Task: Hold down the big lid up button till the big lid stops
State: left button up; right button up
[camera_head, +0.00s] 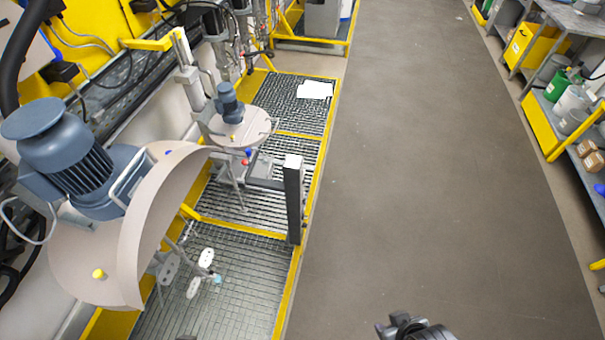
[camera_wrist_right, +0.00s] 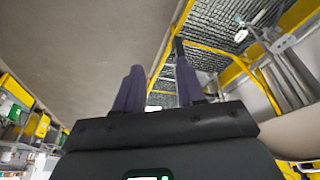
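The big lid (camera_head: 170,215) is a large beige disc with a heavy blue-grey motor (camera_head: 70,155) on it, at the left of the head view. It hangs tilted above the grating, with its agitator paddles (camera_head: 200,270) below. A dark post (camera_head: 293,200) with a pale top stands at the grating's right edge. I cannot make out the big lid up button. My right gripper (camera_head: 412,328) is at the bottom edge of the head view, well apart from the post. In the wrist view its two dark fingers (camera_wrist_right: 160,85) are spread with nothing between them. My left gripper is out of view.
A smaller lid (camera_head: 250,130) with its own motor is behind the post. Yellow-framed grating (camera_head: 240,300) runs along the left. Shelves (camera_head: 540,120) with buckets and boxes line the right. The grey floor (camera_head: 430,170) between is clear.

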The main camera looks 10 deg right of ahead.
jog(key=shift+c, duration=0.3)
jog(key=shift+d, duration=0.1)
grip_shut()
dwell(0.7)
dwell(0.6)
